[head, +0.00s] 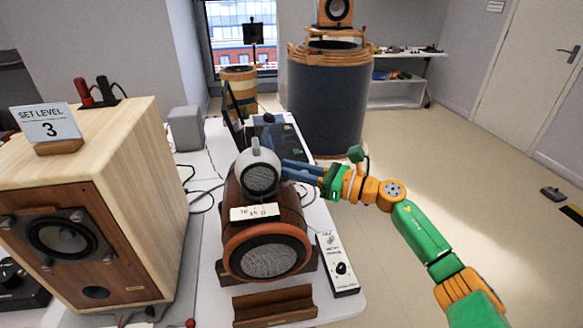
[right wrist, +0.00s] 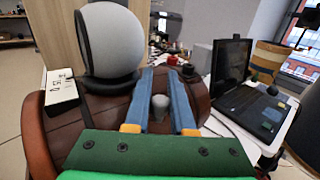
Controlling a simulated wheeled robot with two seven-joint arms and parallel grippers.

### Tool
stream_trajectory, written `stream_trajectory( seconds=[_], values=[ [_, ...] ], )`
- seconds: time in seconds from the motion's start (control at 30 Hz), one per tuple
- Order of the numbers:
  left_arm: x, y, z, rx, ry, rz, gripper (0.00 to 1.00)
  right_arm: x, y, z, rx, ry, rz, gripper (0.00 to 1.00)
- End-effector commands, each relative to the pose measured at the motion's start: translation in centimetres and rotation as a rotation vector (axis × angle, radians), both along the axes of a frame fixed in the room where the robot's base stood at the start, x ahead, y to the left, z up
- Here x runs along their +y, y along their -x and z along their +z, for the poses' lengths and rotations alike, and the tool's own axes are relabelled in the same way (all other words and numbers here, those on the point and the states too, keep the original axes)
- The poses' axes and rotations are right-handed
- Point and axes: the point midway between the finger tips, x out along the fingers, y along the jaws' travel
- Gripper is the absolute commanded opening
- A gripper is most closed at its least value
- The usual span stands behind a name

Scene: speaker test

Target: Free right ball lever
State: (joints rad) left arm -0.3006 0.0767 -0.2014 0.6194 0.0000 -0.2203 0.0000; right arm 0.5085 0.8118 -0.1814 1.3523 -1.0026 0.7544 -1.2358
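In the head view a brown leather-covered speaker body (head: 262,215) lies on the white table, with a grey ball (head: 258,172) on top. My right gripper (head: 285,170) comes in from the right, just beside the ball. In the right wrist view the ball (right wrist: 110,40) stands beyond the left of the blue fingers (right wrist: 161,72). A short grey lever (right wrist: 159,106) on the brown body (right wrist: 110,115) shows between the fingers, which look apart. Whether either finger touches it is unclear. My left gripper is not in view.
A white control box (head: 337,262) lies right of the brown body, near the table edge. A laptop (right wrist: 243,90) stands behind.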

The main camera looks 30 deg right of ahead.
Motion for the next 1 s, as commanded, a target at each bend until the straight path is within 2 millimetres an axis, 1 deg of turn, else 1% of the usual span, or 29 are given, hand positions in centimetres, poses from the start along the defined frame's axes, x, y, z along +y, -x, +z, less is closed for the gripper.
stream_trajectory(
  seconds=[0.27, 0.37, 0.47, 0.57, 0.67, 0.9, 1.0],
  values=[
    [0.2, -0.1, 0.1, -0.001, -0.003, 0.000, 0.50, 0.0, 0.0, 0.1, 0.000, -0.001, -0.004, 0.00],
    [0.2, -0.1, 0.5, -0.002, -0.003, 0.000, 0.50, 0.0, 0.1, 0.1, 0.001, 0.000, -0.015, 0.00],
    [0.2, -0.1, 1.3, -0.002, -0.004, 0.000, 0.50, -0.1, 0.2, 0.3, 0.002, -0.001, -0.046, 0.00],
    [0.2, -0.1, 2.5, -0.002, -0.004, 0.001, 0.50, -0.1, 0.3, 0.6, 0.003, -0.002, -0.098, 0.00],
    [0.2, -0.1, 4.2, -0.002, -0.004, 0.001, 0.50, -0.1, 0.5, 0.8, 0.003, -0.001, -0.169, 0.00],
    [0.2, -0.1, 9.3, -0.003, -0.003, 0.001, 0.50, -0.2, 1.1, 1.2, 0.006, -0.004, -0.387, 0.00],
    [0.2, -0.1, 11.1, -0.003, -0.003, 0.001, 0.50, -0.2, 1.3, 1.1, 0.006, -0.005, -0.481, 0.00]
  ],
)
